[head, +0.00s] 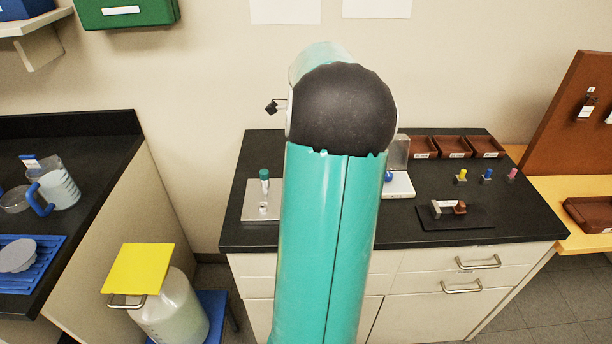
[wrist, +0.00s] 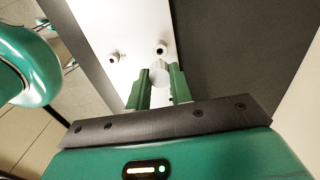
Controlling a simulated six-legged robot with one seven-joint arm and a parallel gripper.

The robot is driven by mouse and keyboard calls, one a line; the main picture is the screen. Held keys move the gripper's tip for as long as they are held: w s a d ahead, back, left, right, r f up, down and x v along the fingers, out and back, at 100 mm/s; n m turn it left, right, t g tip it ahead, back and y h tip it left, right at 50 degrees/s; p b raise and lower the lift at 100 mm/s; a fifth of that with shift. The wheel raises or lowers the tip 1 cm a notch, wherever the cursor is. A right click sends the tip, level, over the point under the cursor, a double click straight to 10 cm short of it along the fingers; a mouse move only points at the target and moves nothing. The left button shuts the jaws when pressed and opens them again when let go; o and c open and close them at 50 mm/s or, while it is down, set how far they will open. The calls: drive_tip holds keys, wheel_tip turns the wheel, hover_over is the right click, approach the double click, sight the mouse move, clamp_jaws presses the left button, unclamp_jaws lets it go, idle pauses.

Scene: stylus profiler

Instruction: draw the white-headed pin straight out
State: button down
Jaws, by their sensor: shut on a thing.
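My gripper (wrist: 160,86) shows in the wrist view with its two green fingers closed on the white-headed pin (wrist: 158,75). The pin's round white head sits between the fingertips. It is against or just over a pale plate (wrist: 112,28); I cannot tell how far its shaft sits in. Two small round fittings stand on this plate beyond the fingers. In the head view my arm hides the gripper and the pin. A white device (head: 398,187) with a blue part is partly hidden behind the arm.
A metal plate (head: 250,213) with a green-capped vial (head: 264,181) stands left of my arm. To the right are a black mat (head: 478,222) with a brown-and-white piece, yellow (head: 461,176), blue (head: 487,175) and pink (head: 512,174) pegs, and brown trays (head: 455,156).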

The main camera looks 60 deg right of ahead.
drive_tip(key=shift+r, duration=2.3)
drive_tip(key=shift+a, duration=0.1)
